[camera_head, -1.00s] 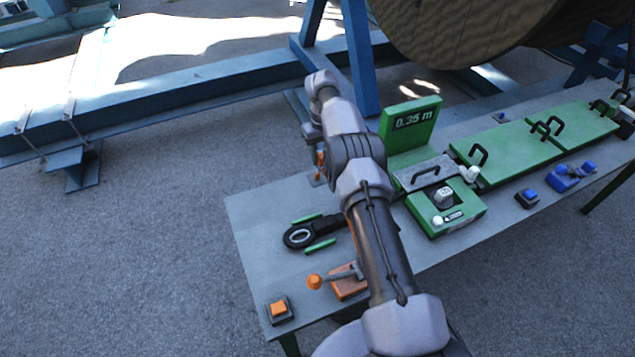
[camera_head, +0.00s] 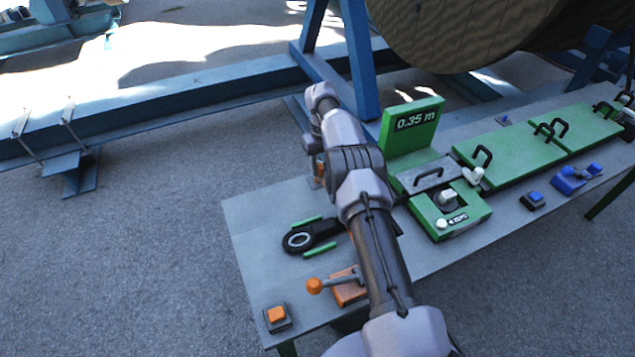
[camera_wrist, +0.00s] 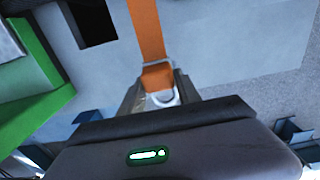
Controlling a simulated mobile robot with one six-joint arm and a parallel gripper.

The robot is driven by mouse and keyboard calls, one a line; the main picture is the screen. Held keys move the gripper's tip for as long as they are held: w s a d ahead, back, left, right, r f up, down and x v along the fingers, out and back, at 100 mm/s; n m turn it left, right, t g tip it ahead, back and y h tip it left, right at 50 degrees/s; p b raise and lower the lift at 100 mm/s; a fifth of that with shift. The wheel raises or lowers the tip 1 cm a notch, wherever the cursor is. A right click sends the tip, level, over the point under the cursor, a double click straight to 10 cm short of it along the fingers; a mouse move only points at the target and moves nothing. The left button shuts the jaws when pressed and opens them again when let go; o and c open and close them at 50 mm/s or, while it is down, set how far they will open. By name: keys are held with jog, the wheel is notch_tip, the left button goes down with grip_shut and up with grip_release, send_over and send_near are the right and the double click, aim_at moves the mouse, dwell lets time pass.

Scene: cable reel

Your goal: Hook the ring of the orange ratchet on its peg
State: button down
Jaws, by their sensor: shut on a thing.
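The orange ratchet (camera_head: 349,289) sits near the front of the grey bench, its lever and orange knob pointing left. My arm hides part of it and most of its strap. In the wrist view the orange strap (camera_wrist: 148,30) runs from the top edge down to my gripper (camera_wrist: 160,98). A pale metal ring (camera_wrist: 164,97) at the strap's end sits between the fingers, which are shut on it. In the head view my gripper (camera_head: 318,170) is low over the bench's back left edge. I cannot make out the peg clearly.
A black eyelet tool (camera_head: 300,241) lies between two green bars left of my arm. An orange button (camera_head: 276,315) is at the front left corner. A green box with a display (camera_head: 414,123) stands right of my arm. Blue frame beams (camera_head: 355,80) rise behind the bench.

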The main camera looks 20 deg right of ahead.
jog(key=shift+f+b, duration=3.2)
jog(key=shift+b, duration=0.1)
dwell(1.5)
jog(key=c, duration=0.8)
grip_release()
jog(key=shift+o, duration=0.2)
jog(key=shift+r, duration=0.1)
notch_tip(320, 180, up, 17)
jog(key=p, duration=0.7)
jog(key=shift+r, duration=0.15)
